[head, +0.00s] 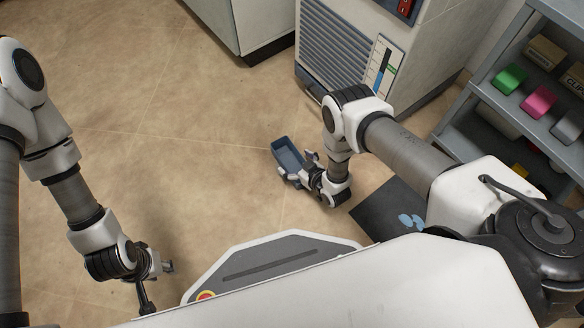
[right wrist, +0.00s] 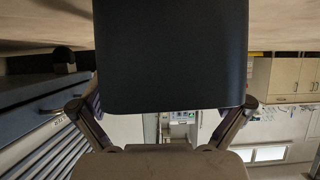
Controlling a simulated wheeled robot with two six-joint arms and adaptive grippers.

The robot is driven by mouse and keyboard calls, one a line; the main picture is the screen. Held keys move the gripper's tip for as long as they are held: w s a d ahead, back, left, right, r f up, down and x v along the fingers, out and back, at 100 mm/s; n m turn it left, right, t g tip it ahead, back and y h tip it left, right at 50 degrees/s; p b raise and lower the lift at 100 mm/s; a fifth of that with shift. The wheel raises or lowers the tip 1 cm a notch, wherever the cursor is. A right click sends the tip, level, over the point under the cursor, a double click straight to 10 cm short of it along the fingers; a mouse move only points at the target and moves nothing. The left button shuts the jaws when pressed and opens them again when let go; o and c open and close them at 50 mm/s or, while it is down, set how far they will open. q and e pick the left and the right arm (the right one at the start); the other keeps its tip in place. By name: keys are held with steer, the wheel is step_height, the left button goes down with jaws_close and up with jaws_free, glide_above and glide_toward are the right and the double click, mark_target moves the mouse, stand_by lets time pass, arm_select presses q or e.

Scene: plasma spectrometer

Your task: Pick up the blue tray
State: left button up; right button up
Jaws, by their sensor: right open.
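The blue tray (head: 288,154) is a small dark-blue open box, seen near the floor in the middle of the head view. I cannot tell whether it touches the floor. My right gripper (head: 297,176) is at the tray's near end. In the right wrist view the tray (right wrist: 170,55) fills the upper middle as a dark panel, with the open fingers of the right gripper (right wrist: 165,108) on either side of its edge. Finger contact is not clear. My left gripper (head: 160,285) hangs open and empty at the lower left, far from the tray.
A large cabinet with a vent grille (head: 335,50) stands behind the tray. A grey shelf (head: 480,95) with coloured boxes is at the right. A dark mat (head: 385,208) with light-blue patches lies right of the gripper. The tan floor (head: 190,130) left of the tray is clear.

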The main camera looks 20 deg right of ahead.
mark_target(292, 166)
steer(key=shift+w+a+f, duration=0.2)
steer(key=shift+w+f, duration=0.45)
steer(key=shift+w, duration=0.2)
arm_select(q)
steer(key=shift+f, duration=0.55)
arm_select(e)
steer(key=shift+r, duration=0.2)
steer(key=c, duration=1.3)
step_height(292, 166, up, 4)
steer(key=p, duration=0.2)
steer(key=shift+f+p, duration=0.1)
steer(key=shift+p, duration=0.3)
steer(key=shift+c, duration=0.2)
arm_select(q)
step_height(292, 166, up, 4)
steer(key=shift+r+p, duration=0.15)
steer(key=shift+p, duration=0.5)
arm_select(e)
steer(key=w+a, duration=0.3)
steer(key=a, duration=0.4)
steer(key=w+a+r, duration=0.1)
steer(key=w+a, duration=0.2)
steer(key=a, duration=0.4)
steer(key=shift+w+a, duration=0.35)
